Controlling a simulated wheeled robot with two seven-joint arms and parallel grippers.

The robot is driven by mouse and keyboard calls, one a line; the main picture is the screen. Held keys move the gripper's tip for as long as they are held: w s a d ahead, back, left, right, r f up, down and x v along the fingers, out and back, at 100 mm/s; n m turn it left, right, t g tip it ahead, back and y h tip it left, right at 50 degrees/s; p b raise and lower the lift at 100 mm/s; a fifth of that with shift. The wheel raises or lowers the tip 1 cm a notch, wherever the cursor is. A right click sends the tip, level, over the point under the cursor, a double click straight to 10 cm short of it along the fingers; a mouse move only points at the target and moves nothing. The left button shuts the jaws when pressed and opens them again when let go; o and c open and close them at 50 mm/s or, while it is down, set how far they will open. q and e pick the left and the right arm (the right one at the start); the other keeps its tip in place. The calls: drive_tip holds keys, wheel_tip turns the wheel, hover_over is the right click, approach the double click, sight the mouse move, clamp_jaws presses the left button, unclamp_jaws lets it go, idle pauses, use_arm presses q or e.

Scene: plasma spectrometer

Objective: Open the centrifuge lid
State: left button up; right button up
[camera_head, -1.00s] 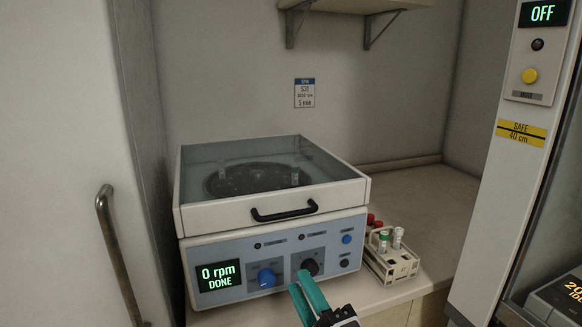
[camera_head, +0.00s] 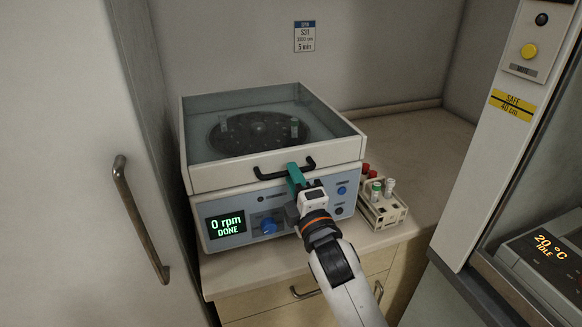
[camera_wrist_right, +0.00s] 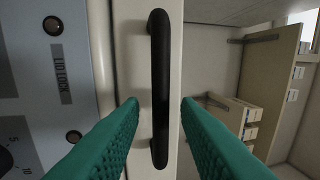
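The centrifuge (camera_head: 215,178) stands on the counter with its glass-topped lid (camera_head: 230,148) down. A rotor shows through the glass, and the display reads 0 rpm DONE. The black lid handle (camera_head: 283,170) is on the lid's front edge. My right gripper (camera_head: 295,175) is at the right part of this handle. In the right wrist view, its green fingers (camera_wrist_right: 158,135) are open, one on each side of the black handle bar (camera_wrist_right: 159,70), with gaps showing between bar and fingers. My left gripper is not in view.
A tube rack (camera_head: 384,212) with several tubes stands just right of the centrifuge. A cabinet door with a metal handle (camera_head: 140,220) is at the left. A glass-fronted unit reading 20 °C IDLE (camera_head: 555,250) is at the right. The counter (camera_head: 420,140) behind the rack is clear.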

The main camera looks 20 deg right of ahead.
drive_tip(key=shift+w+r, duration=0.2)
drive_tip(key=shift+w, duration=0.95)
clamp_jaws()
